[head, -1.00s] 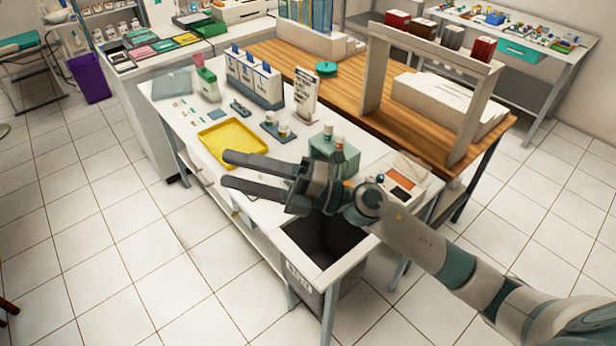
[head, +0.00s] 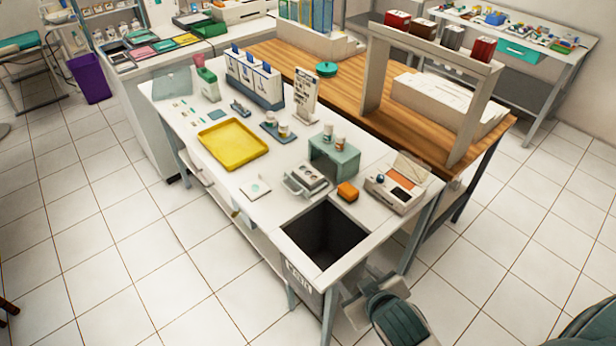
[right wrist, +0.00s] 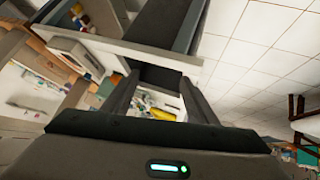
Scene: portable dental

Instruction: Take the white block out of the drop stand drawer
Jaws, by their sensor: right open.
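The green drop stand (head: 335,160) stands on the white table, with two small bottles on top. A pale grey drawer-like tray (head: 306,180) with a handle sits at its front left. It shows small round shapes, and I cannot make out a separate white block in it. My right gripper (head: 362,290) is low at the table's front right corner, well apart from the stand and partly hidden by its own wrist. In the right wrist view its two fingers (right wrist: 160,88) are spread with nothing between them. My left gripper is not in view.
A dark open bin (head: 325,237) is set into the near end of the table (head: 225,185). An orange block (head: 347,191) and a device with a raised lid (head: 396,190) lie right of the drawer. A yellow tray (head: 233,143) lies left.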

